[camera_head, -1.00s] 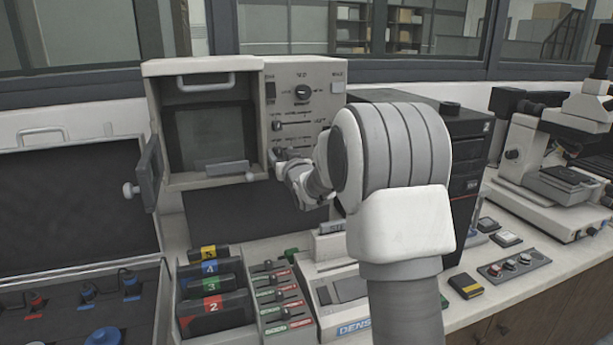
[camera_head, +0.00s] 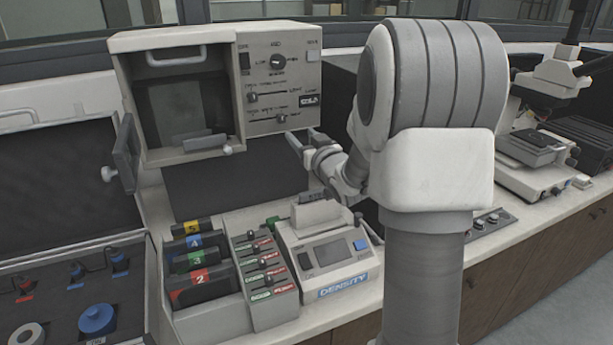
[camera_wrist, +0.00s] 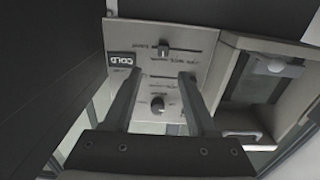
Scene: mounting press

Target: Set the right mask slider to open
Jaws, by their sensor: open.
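The press's control panel (camera_head: 280,85) is at upper centre in the head view. It carries an upper slider knob (camera_head: 253,97) towards the left of its slot and a lower slider knob (camera_head: 281,117) further right. I cannot read the labels well enough to tell which is the right mask slider. My gripper (camera_head: 302,139) is open and empty, just below the panel's lower edge. In the wrist view the panel is upside down between my two fingers (camera_wrist: 159,73). One slider knob (camera_wrist: 162,49) shows clear beyond the fingertips; the other slider's knob is not clear.
A round dial (camera_head: 278,62) sits above the sliders and a COLD display (camera_head: 309,99) at right. The press's open chamber (camera_head: 185,110) is left of the panel. Below stand a box of small sliders (camera_head: 262,275), numbered cartridges (camera_head: 205,285) and a density meter (camera_head: 325,258).

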